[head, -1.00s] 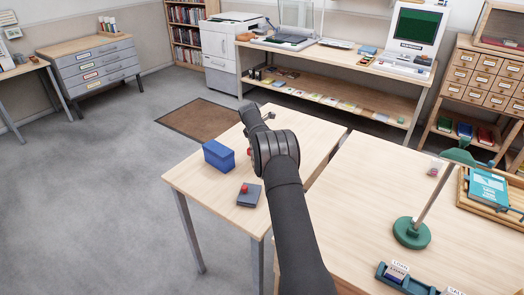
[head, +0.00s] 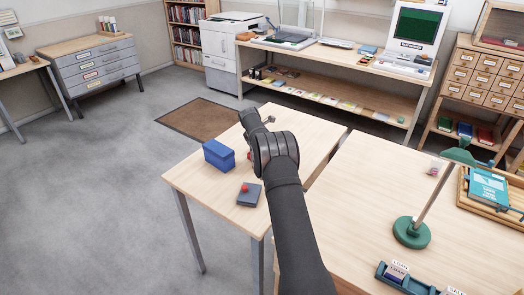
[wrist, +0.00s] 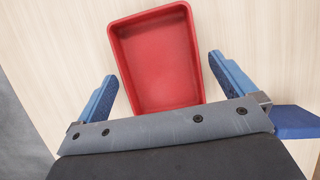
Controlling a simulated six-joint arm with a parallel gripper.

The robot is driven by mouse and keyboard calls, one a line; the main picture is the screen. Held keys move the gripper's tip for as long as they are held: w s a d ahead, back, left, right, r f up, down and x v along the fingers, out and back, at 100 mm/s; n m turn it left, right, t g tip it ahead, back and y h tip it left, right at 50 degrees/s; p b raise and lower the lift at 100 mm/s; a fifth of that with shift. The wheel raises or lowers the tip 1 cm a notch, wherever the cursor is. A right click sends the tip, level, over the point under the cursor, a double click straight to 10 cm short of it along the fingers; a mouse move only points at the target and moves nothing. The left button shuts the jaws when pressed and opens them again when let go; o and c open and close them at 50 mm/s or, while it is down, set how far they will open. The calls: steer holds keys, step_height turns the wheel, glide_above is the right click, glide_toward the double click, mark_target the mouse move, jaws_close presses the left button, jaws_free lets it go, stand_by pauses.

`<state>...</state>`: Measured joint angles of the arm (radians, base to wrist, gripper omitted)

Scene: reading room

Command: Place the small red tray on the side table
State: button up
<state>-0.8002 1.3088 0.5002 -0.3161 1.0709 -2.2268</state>
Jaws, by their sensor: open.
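The small red tray (wrist: 158,62) lies flat, open side up, on a pale wood top in the wrist view. My gripper (wrist: 161,72) is open, with one blue finger on each side of the tray's near part. I see gaps between the fingers and the tray walls, and nothing is held. In the head view my arm hides the gripper and most of the tray; only a red sliver (head: 249,154) shows beside the arm. The pale left table (head: 188,179) stands close to a larger right table (head: 345,215). I cannot tell which is the side table.
A blue box (head: 219,155) stands left of my arm, and a dark block with a red knob (head: 249,195) lies nearer. The right table holds a green lamp (head: 411,233), a wooden tray with a teal book (head: 488,188) and a card holder (head: 405,280).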

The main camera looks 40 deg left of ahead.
steer(key=v, duration=1.1)
steer(key=shift+r, duration=0.25)
steer(key=shift+s, duration=0.1)
steer(key=x, duration=1.2)
steer(key=shift+f, duration=0.35)
steer(key=shift+r, duration=1.5)
